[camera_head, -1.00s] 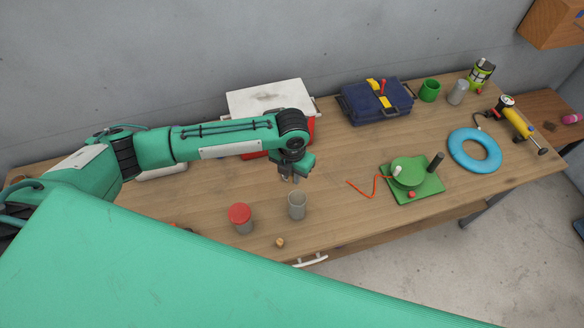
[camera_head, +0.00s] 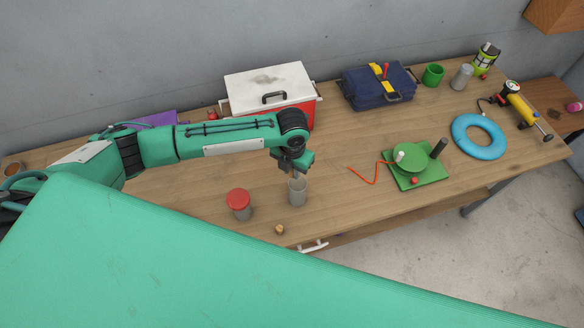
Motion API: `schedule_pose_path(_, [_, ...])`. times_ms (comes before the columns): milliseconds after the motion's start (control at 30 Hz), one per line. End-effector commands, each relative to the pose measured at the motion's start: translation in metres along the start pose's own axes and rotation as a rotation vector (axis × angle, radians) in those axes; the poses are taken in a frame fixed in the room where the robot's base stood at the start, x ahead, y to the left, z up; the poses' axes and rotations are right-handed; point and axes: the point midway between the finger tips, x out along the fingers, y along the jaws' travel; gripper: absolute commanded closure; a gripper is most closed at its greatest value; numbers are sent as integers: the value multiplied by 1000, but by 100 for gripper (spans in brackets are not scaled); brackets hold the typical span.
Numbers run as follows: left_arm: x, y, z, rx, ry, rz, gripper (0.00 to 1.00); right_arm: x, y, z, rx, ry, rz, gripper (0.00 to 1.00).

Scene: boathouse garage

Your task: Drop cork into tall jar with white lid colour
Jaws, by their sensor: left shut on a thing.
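The cork (camera_head: 279,229), a small tan piece, lies on the table near its front edge. A tall grey jar (camera_head: 298,194) with an open top stands behind it, slightly right. A jar with a red lid (camera_head: 238,201) stands to the left. I see no jar with a white lid. My left gripper (camera_head: 295,174) points down at the open jar's mouth and is shut on its rim, as far as I can tell; the fingertips are partly hidden. My right gripper is out of view.
A red and white cooler (camera_head: 268,82) stands behind my left arm. A blue toolbox (camera_head: 377,88), a green base with a disc (camera_head: 418,168) and a blue ring (camera_head: 478,137) are to the right.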

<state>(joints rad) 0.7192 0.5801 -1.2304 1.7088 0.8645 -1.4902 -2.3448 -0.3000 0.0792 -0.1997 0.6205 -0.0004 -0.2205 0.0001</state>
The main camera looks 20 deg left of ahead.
Motion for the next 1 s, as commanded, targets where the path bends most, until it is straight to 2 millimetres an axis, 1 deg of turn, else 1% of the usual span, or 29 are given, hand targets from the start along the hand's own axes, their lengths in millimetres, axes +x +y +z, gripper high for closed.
schedule_pose_path(33, [0,0,0,0,0,0,100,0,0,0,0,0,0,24])
schedule_pose_path(67, [0,0,0,0,0,0,74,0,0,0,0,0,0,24])
schedule_pose_path(100, [0,0,0,0,0,0,67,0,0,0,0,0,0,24])
schedule_pose_path(167, [0,0,0,0,0,0,55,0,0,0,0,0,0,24])
schedule_pose_path(433, [-1,0,0,0,0,0,55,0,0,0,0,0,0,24])
schedule_pose_path(567, [-7,0,1,1,-3,0,55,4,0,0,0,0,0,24])
schedule_pose_path(667, [-20,0,1,2,-4,0,55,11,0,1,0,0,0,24])
schedule_pose_path(767, [-41,0,2,2,-5,0,55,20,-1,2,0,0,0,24])
schedule_pose_path(1000, [-96,0,2,1,-5,0,55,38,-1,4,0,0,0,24])
